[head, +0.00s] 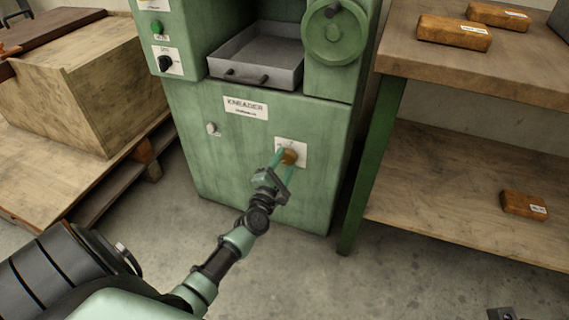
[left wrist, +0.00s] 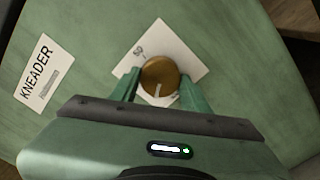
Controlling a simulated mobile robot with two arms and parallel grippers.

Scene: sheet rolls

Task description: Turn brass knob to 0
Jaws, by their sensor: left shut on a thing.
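The brass knob (head: 290,157) sits on a white dial plate (head: 299,146) low on the front of the green kneader (head: 240,150). My left gripper (head: 286,161) is shut on the knob, one green finger on each side of it. In the left wrist view the brass knob (left wrist: 160,75) shows between the fingers, with a pale pointer line toward the bottom of the picture. The dial plate (left wrist: 180,45) shows a "50" at its upper left. The lower part of the plate is hidden by my gripper, and I cannot read a 0.
A grey tray (head: 256,76) and a round green handwheel (head: 333,34) are higher on the kneader. A small pale knob (head: 212,128) is left of the dial.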

